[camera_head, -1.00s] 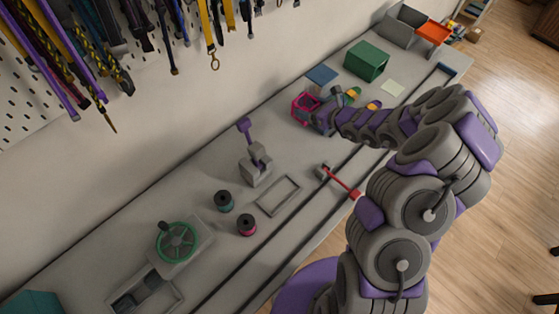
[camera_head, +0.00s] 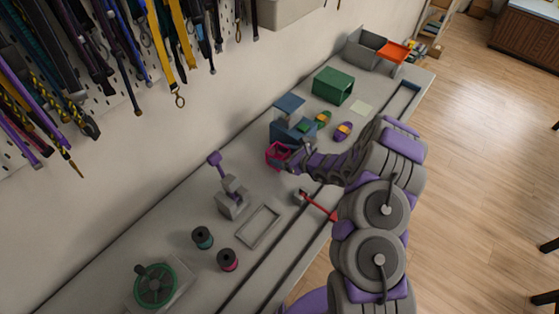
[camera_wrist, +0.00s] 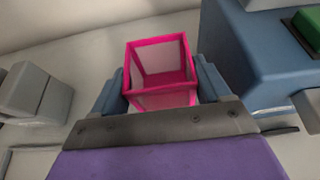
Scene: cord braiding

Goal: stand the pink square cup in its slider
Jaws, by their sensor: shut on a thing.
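The pink square cup (camera_head: 276,156) is a pink-edged open box with pale sides. In the wrist view the cup (camera_wrist: 160,97) sits between the two blue-grey fingers of my gripper (camera_wrist: 161,82), its open top showing. My gripper (camera_head: 290,158) is shut on it, beside the near left side of the blue box (camera_head: 292,134). I cannot tell whether the cup's base touches the bench. A small grey block (camera_head: 299,196) with a red rod stands by the long bench track, nearer than the cup. I cannot tell if this is the slider.
The blue box also stands close at the right in the wrist view (camera_wrist: 245,60). Two colourful oval pieces (camera_head: 343,131) and a green box (camera_head: 333,86) lie beyond. A grey stand with a purple lever (camera_head: 232,200), a flat frame (camera_head: 258,227) and two spools (camera_head: 203,238) are nearer.

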